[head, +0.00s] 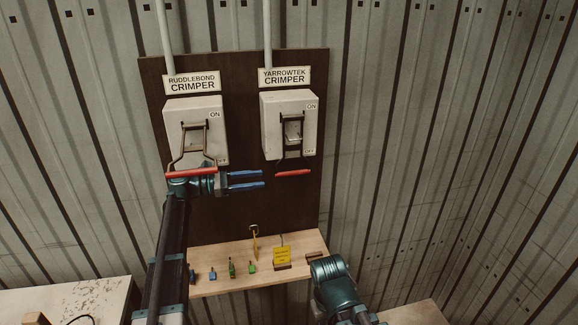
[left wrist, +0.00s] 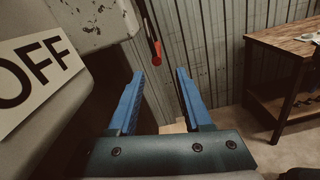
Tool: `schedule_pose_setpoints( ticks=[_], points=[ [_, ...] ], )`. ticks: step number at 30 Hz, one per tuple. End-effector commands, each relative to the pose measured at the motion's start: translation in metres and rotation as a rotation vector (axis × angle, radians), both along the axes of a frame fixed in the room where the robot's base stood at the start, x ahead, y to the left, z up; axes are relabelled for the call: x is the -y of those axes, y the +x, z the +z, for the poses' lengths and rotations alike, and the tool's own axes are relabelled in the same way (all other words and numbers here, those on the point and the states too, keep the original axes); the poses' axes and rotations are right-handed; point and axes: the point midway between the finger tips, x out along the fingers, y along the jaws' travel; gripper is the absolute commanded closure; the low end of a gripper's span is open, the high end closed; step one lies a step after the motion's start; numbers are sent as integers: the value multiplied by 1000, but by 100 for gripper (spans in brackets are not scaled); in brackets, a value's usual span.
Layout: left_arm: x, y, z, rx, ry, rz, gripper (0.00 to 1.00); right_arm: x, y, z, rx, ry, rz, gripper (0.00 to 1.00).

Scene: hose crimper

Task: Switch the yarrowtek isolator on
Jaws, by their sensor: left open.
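The yarrowtek isolator (head: 303,110) is a grey box under the YARROWTEK CRIMPER sign (head: 284,77). Its lever is down, with the red grip (head: 293,173) below the box near the OFF mark. My left gripper (head: 264,179) is open and empty, its blue fingers pointing right, just left of that grip and apart from it. In the left wrist view, a red-ended lever (left wrist: 155,50) shows beyond the open fingers (left wrist: 158,75), nearer the left finger. My right arm shows at the bottom of the head view; its jaws are not visible.
The ruddlebond isolator (head: 205,112) is to the left, its lever's red grip (head: 190,172) low and right by my left wrist. A wooden shelf (head: 215,285) below holds small coloured items, padlock-like, and a yellow tag (head: 282,256). A wooden table (left wrist: 285,42) stands at right in the wrist view.

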Motion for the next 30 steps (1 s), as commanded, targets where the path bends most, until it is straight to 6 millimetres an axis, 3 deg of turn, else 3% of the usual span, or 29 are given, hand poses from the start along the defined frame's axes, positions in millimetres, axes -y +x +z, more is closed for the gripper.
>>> schedule_pose_setpoints(
  ticks=[5,11,24,30],
  points=[
    [-5,2,4,-7,-18,6,50,0,0,1,0,0,0,66],
    [9,6,4,-6,-17,3,50,0,0,1,0,0,0,66],
    [91,33,4,-6,-15,3,50,0,0,1,0,0,0,66],
    [116,41,4,-6,-15,4,50,0,0,1,0,0,0,66]
  ],
)
